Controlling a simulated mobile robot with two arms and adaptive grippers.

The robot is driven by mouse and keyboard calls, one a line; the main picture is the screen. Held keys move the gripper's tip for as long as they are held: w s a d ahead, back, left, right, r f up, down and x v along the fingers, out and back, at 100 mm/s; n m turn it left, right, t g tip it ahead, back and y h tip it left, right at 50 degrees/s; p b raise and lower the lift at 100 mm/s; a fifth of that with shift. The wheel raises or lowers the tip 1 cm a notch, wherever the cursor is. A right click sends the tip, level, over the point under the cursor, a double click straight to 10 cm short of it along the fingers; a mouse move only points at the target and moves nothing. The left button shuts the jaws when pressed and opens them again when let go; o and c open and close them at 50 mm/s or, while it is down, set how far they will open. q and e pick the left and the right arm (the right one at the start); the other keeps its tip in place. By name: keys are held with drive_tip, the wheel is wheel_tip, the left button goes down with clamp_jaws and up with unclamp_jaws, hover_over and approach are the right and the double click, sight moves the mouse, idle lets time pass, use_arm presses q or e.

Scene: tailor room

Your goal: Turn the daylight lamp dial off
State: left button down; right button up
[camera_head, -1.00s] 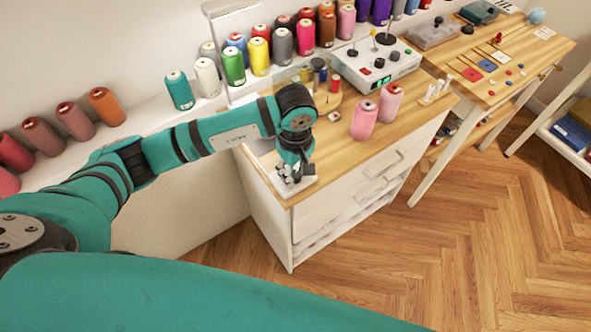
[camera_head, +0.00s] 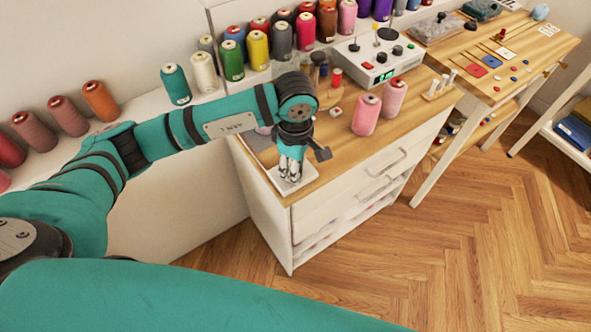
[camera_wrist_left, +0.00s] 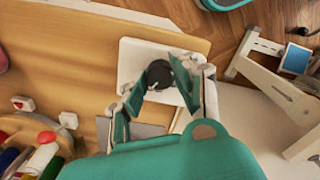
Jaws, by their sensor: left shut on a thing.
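A white square plate (camera_head: 296,187) lies at the front left corner of the wooden cabinet top. In the left wrist view the same plate (camera_wrist_left: 132,58) carries a round dark dial (camera_wrist_left: 158,72). My left gripper (camera_head: 290,177) points down over the plate. In the left wrist view the fingers of my left gripper (camera_wrist_left: 157,84) stand on either side of the dial and are shut on it. In the head view the fingers hide the dial. The dial's marking cannot be read. My right gripper is not in view.
Two pink spools (camera_head: 366,114) stand to the right on the cabinet top (camera_head: 340,165). A small red-topped block (camera_head: 335,112) lies nearby. A white control box (camera_head: 378,62) stands behind. Rows of thread spools (camera_head: 232,60) line the wall shelf. The cabinet's front edge is close to the plate.

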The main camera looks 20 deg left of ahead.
use_arm(q)
drive_tip(key=n+b, duration=0.2)
drive_tip(key=n, duration=0.1)
drive_tip(key=shift+f+n, duration=0.1)
drive_tip(key=shift+n, duration=0.2)
drive_tip(key=n+b, duration=0.2)
drive_tip(key=n, duration=0.2)
drive_tip(key=shift+n, duration=0.3)
drive_tip(key=n+b, duration=0.2)
drive_tip(key=n, duration=0.2)
drive_tip(key=shift+n+b, duration=0.5)
drive_tip(key=shift+n, duration=1.7)
drive_tip(key=shift+r, duration=0.2)
drive_tip(key=c, duration=1)
unclamp_jaws()
